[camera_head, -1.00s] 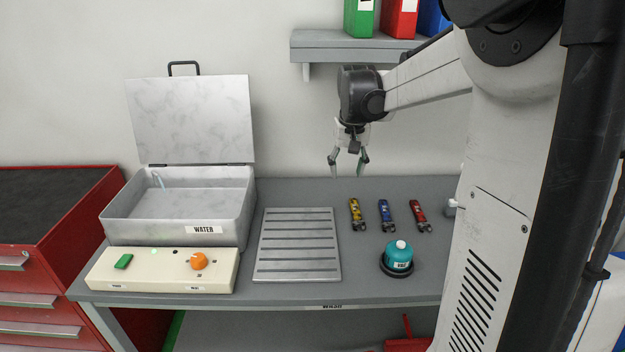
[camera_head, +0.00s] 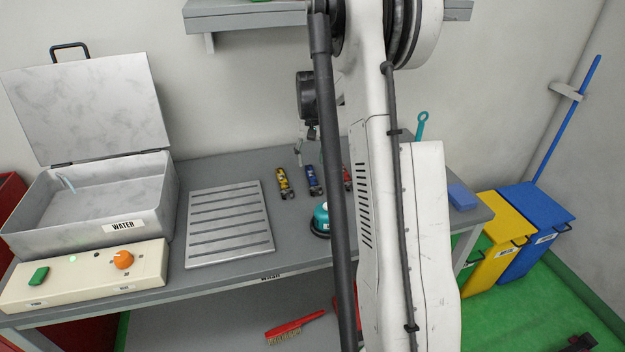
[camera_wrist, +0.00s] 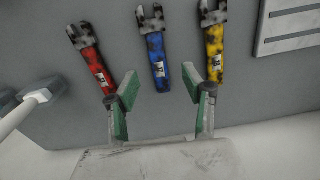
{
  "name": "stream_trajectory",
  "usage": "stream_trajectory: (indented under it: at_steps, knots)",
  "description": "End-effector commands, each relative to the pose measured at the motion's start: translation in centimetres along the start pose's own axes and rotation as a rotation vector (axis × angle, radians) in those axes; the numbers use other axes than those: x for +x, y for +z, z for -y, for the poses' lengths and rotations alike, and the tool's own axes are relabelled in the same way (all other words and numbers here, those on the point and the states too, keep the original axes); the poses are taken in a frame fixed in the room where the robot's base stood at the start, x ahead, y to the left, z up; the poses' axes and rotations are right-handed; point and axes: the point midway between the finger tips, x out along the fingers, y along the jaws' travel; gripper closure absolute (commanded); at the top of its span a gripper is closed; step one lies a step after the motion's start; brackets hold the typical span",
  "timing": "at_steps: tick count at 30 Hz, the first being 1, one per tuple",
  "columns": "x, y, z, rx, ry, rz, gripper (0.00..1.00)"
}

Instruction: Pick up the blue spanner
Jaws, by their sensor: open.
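The blue spanner (camera_head: 313,181) lies on the grey bench between the yellow spanner (camera_head: 284,184) and the red spanner (camera_head: 347,178), which my arm partly covers. In the wrist view the blue spanner (camera_wrist: 157,54) is in the middle, with the red spanner (camera_wrist: 91,58) on its left and the yellow spanner (camera_wrist: 214,42) on its right. My gripper (camera_wrist: 161,83) is open and empty. Its green-padded fingers point toward the bench, with the lower end of the blue spanner between their tips in the picture. In the head view my arm hides much of the gripper.
A slatted metal plate (camera_head: 230,222) lies left of the spanners. A teal bottle (camera_head: 321,217) stands in front of them, partly behind my arm. The open water tank (camera_head: 100,215) is at the left. A blue block (camera_head: 461,197) lies at the bench's right end.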

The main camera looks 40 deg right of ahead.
Motion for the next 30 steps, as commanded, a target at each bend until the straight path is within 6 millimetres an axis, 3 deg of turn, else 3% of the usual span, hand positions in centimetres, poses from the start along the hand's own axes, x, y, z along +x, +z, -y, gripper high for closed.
stream_trajectory:
  at_steps: [4, 13, 22, 30]
  knots:
    - [1.8, 0.0, 0.0, 0.0, 0.0, 0.0, 0.56]
    - [3.3, -0.2, -0.1, 0.0, 0.0, 0.0, 0.56]
    - [7.1, -0.5, -0.4, 0.0, 0.0, 0.0, 0.56]
    - [7.5, -0.5, -0.4, 0.0, 0.0, 0.0, 0.57]
